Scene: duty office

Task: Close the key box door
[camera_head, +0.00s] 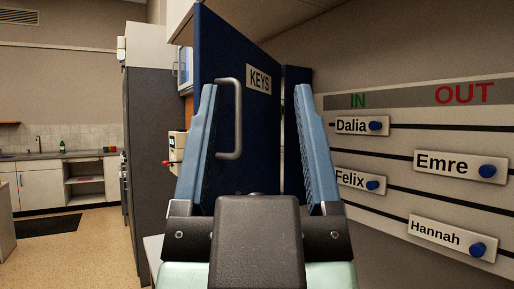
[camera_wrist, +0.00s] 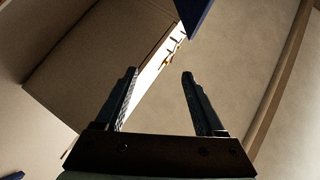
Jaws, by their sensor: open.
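The key box door (camera_head: 255,150) is a dark blue panel with a white KEYS label (camera_head: 259,79) and a grey vertical bar handle (camera_head: 236,120). It stands swung open, jutting out from the right wall. A second narrow blue panel (camera_head: 297,75) shows just right of it, probably part of the box. My gripper (camera_head: 255,90) is open and empty in front of the door. The handle shows between its fingers, nearer the left one; I see no contact. In the wrist view, my gripper (camera_wrist: 160,73) has a blue corner (camera_wrist: 194,14) ahead of it, probably the door's.
A name board (camera_head: 420,97) with IN and OUT columns and blue knobs is on the right wall. A tall dark grey cabinet (camera_head: 150,150) stands left of the door, with a small red-knobbed device (camera_head: 177,145) between. Floor (camera_head: 80,250) is open at the left.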

